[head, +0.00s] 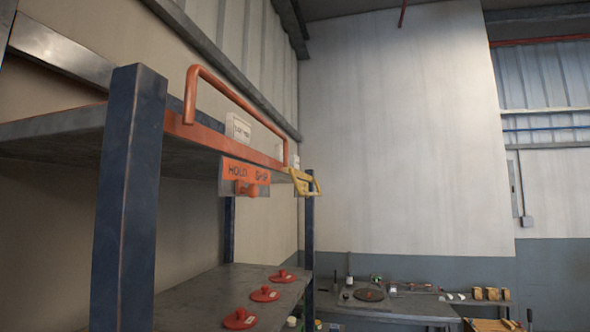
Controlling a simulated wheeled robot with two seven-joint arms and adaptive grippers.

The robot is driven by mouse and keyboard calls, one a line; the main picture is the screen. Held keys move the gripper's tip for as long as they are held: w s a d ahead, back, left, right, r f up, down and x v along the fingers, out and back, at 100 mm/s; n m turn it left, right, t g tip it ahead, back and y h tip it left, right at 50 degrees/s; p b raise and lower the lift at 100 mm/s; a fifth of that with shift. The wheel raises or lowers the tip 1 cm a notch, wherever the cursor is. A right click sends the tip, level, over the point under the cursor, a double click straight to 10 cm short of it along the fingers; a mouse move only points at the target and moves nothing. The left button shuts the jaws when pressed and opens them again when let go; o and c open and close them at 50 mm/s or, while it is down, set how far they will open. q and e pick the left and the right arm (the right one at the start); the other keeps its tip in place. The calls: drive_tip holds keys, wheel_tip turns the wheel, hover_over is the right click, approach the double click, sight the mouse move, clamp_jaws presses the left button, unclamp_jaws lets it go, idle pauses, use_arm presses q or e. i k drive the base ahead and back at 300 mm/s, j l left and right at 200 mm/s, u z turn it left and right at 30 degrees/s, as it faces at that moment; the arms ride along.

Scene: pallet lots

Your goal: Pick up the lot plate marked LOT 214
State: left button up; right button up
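Three red round plates with knobs lie in a row on the lower grey shelf: a near one (240,318), a middle one (265,294) and a far one (283,276). Each seems to carry a small pale label, too small to read, so I cannot tell whether any is marked LOT 214. A white tag (238,128) with unreadable print stands on the upper shelf behind the orange rail. Neither of my grippers is in view.
A blue post (128,200) stands close at the left. An orange HOLD sign (245,173) and a yellow-handled item (304,182) hang at the upper shelf's edge. A cluttered workbench (400,308) with a dark disc (368,295) is at the back.

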sight(294, 160)
drive_tip(key=i+l+z, duration=0.1)
drive_tip(key=l, duration=0.3)
drive_tip(key=i+l+z, duration=0.1)
drive_tip(key=l, duration=0.3)
drive_tip(key=i+l+z, duration=0.1)
drive_tip(key=l, duration=0.25)
drive_tip(key=i+l+z, duration=0.15)
drive_tip(key=i, duration=0.2)
drive_tip(key=i+l+z, duration=0.1)
drive_tip(key=i+j+z, duration=0.15)
drive_tip(key=i, duration=0.4)
